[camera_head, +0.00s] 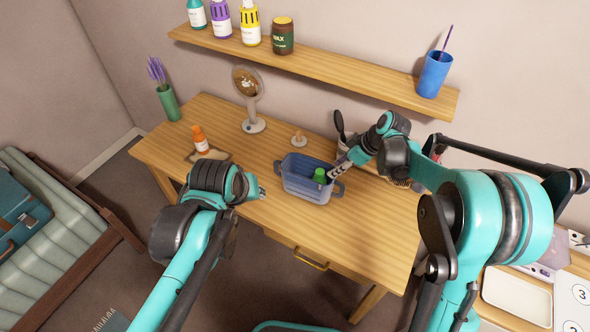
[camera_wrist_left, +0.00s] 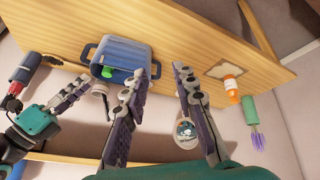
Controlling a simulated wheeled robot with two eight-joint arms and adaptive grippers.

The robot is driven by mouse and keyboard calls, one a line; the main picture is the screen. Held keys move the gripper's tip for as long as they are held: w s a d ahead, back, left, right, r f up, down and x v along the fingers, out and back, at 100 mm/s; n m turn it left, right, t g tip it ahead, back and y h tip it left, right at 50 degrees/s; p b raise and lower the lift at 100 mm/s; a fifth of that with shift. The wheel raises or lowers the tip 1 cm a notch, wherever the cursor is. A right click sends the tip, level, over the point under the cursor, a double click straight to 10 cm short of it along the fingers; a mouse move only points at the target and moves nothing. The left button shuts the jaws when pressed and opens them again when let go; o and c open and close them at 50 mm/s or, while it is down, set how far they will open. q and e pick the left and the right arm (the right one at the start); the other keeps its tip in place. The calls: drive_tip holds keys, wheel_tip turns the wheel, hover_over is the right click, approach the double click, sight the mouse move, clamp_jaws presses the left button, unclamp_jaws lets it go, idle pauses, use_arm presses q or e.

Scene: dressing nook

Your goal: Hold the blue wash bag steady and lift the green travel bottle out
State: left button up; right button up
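The blue wash bag (camera_head: 296,186) stands open on the wooden table with a loop handle at each end; it also shows in the left wrist view (camera_wrist_left: 128,50). The green travel bottle (camera_head: 320,175) is inside at the bag's right part, only its green top showing; it shows in the left wrist view (camera_wrist_left: 107,72). My right gripper (camera_head: 336,171) is at the bag's right end, close to the bottle, fingers apart and apparently empty. My left gripper (camera_head: 262,191) is left of the bag, apart from it; the left wrist view shows its fingers (camera_wrist_left: 161,75) wide open and empty.
An orange bottle (camera_head: 201,139) on a small mat, a round mirror (camera_head: 248,98) and a green vase (camera_head: 168,102) stand at the table's left and back. A cup (camera_head: 343,146) with brushes stands behind my right gripper. A wall shelf (camera_head: 340,75) overhangs the back.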

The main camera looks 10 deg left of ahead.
use_arm(q)
drive_tip(key=w+d+f+n+g, duration=0.1)
drive_tip(key=w+n, duration=0.2)
drive_tip(key=w, duration=0.4)
drive_tip(key=n+g, duration=0.3)
drive_tip(key=n, duration=0.3)
hover_over(289, 173)
drive_tip(key=s+a, duration=0.1)
drive_tip(key=s, duration=0.1)
wheel_tip(289, 173, down, 9)
drive_tip(key=f, duration=0.1)
drive_tip(key=w+f+n, duration=0.1)
drive_tip(key=f, duration=0.1)
drive_tip(key=w+d+f+n+g, duration=0.1)
drive_tip(key=f, duration=0.1)
use_arm(e)
drive_tip(key=shift+w, duration=0.1)
use_arm(q)
drive_tip(key=shift+w+f, duration=0.1)
drive_tip(key=shift+f, duration=0.6)
wheel_tip(289, 173, down, 8)
drive_tip(key=shift+w+d+r, duration=0.15)
drive_tip(key=shift+c, duration=0.3)
